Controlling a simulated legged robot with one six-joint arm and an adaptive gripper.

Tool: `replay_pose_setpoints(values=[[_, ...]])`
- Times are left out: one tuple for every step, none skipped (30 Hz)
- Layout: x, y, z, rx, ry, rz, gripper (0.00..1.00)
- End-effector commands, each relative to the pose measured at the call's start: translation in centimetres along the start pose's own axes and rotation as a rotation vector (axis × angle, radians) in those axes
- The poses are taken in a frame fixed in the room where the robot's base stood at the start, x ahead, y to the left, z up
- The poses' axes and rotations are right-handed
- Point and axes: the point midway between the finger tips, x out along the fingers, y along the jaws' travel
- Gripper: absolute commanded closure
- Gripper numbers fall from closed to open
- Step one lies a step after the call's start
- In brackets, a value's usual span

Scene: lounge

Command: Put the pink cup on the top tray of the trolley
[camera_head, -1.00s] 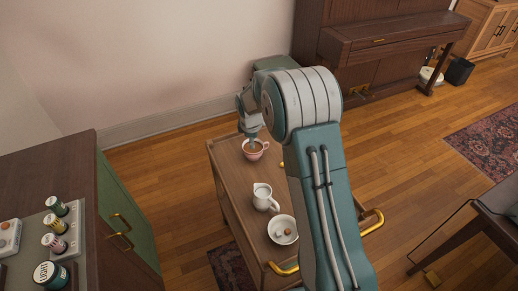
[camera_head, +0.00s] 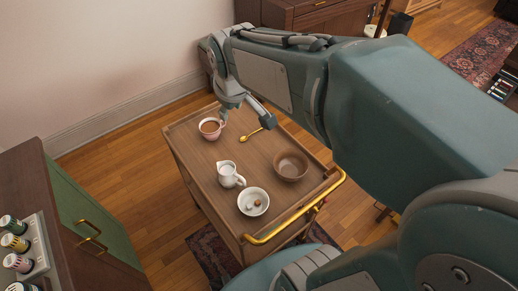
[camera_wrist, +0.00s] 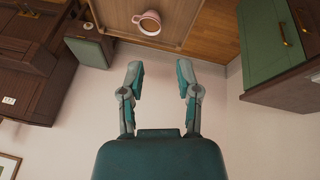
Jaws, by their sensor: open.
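The pink cup (camera_head: 210,134), holding a brown liquid, stands upright near the far left corner of the trolley's wooden top tray (camera_head: 207,163). My gripper (camera_head: 246,117) is open above the tray, to the right of the cup in the head view. One finger overlaps the cup's handle side there. In the wrist view the cup (camera_wrist: 150,27) stands beyond the fingertips of my open, empty gripper (camera_wrist: 160,73), with a visible gap. The trolley top (camera_wrist: 178,12) shows only in part there.
A white jug (camera_head: 227,174), a white bowl (camera_head: 249,209) with small pieces in it, a brown bowl (camera_head: 290,166) and a gold spoon (camera_head: 250,136) share the tray. A gold handle (camera_head: 300,217) edges the trolley. A green-doored cabinet (camera_head: 85,210) stands left.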

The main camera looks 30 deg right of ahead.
Motion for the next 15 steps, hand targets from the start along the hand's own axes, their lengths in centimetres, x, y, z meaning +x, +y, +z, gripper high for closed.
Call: replay_pose_setpoints(values=[[-1.2, -0.5, 1.2, 0.041, 0.016, 0.004, 0.57], [-1.8, -0.7, 1.9, 0.068, 0.022, 0.004, 0.57], [-2.4, -1.1, 2.8, 0.102, 0.029, 0.005, 0.57], [-2.9, -1.4, 3.4, 0.127, 0.035, 0.005, 0.57], [-3.3, -1.7, 4.1, 0.152, 0.041, 0.005, 0.57], [-3.9, -2.1, 5.0, 0.186, 0.049, 0.005, 0.57], [-4.2, -2.4, 5.7, 0.213, 0.056, 0.004, 0.57], [-4.6, -2.8, 6.5, 0.238, 0.061, 0.003, 0.57], [-5.0, -3.2, 7.4, 0.272, 0.069, 0.002, 0.57], [-5.2, -3.5, 8.0, 0.296, 0.075, 0.001, 0.57], [-5.4, -3.8, 8.6, 0.320, 0.080, 0.000, 0.57], [-5.7, -4.1, 9.4, 0.348, 0.087, -0.001, 0.57], [-5.8, -4.4, 9.9, 0.366, 0.090, -0.003, 0.57], [-5.9, -4.6, 10.3, 0.383, 0.095, -0.003, 0.57], [-6.0, -4.8, 10.8, 0.401, 0.097, -0.005, 0.57]])
